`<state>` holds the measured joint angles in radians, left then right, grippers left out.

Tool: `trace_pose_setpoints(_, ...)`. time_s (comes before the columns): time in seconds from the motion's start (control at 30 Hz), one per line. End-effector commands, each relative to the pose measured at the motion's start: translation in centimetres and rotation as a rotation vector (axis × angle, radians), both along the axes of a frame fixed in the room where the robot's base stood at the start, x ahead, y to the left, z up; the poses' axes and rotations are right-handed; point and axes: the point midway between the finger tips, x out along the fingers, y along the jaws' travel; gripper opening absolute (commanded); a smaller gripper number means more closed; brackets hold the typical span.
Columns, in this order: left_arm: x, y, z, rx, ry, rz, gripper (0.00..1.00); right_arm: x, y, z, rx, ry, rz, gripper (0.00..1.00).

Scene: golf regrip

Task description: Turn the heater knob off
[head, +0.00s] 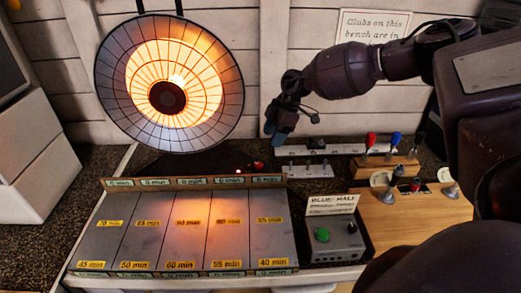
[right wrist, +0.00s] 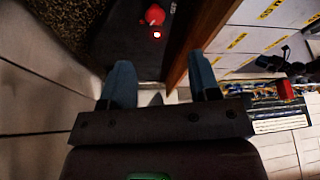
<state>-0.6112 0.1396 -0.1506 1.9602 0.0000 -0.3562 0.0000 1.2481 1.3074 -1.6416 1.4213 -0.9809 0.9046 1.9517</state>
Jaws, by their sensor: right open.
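The heater (head: 205,118) is a round caged dish at the back left, and it glows orange. Its red knob (head: 258,165) sits on the dark base at the lower right of the dish, beside a lit red lamp (head: 238,171). The knob also shows at the top of the right wrist view (right wrist: 155,14), with the lit lamp (right wrist: 157,35) close by. My right gripper (head: 278,130) hangs above and a little right of the knob, apart from it. In the right wrist view its two blue-grey fingers (right wrist: 160,88) are spread with nothing between them. My left gripper is not in view.
Wooden stands with coloured pegs (head: 385,168) are further right. A white plank wall (head: 265,60) closes the back.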

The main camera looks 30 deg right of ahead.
Motion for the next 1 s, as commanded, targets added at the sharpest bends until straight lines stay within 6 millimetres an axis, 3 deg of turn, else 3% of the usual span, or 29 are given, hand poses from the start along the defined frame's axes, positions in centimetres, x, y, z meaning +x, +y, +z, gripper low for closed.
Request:
trace_pose_setpoints(0.27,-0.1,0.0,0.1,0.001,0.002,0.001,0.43,0.0,0.4,-0.8,0.000,0.003,0.001,0.56)
trace_pose_setpoints(0.7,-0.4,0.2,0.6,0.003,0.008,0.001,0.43,0.8,2.9,-7.3,0.000,0.003,0.001,0.56)
trace_pose_setpoints(1.0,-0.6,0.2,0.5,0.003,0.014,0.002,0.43,1.1,3.9,-9.8,0.000,0.001,0.000,0.56)
